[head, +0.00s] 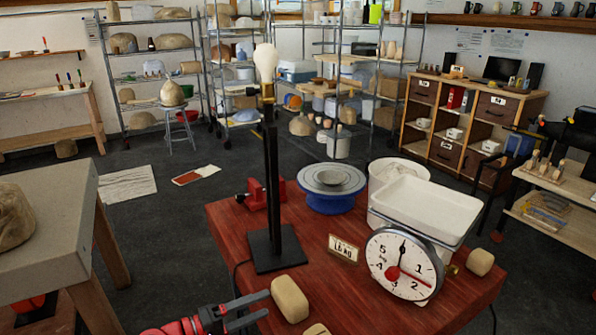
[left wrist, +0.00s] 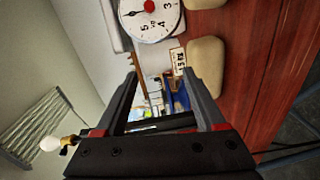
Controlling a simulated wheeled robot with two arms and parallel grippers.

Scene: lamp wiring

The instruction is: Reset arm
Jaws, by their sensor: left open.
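A black lamp stand (head: 278,250) stands upright on the red table, with a white bulb (head: 266,62) in a brass-coloured socket at its top. The bulb also shows at the lower left of the left wrist view (left wrist: 50,143). A dark cord runs by the table's left edge near the lamp base. My left gripper (head: 268,303) is at the table's front left, in front of the lamp base. Its two fingers are apart with nothing between them, as the left wrist view also shows (left wrist: 160,75). A tan block (head: 289,299) lies just right of the fingertips. My right gripper is not in view.
The red table (head: 375,310) also holds a dial scale (head: 405,263) with a white pan, a small sign (head: 343,249), a blue turntable (head: 331,196), a red vise (head: 262,196) and more tan blocks. A grey-topped table (head: 50,225) stands left, with open floor between.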

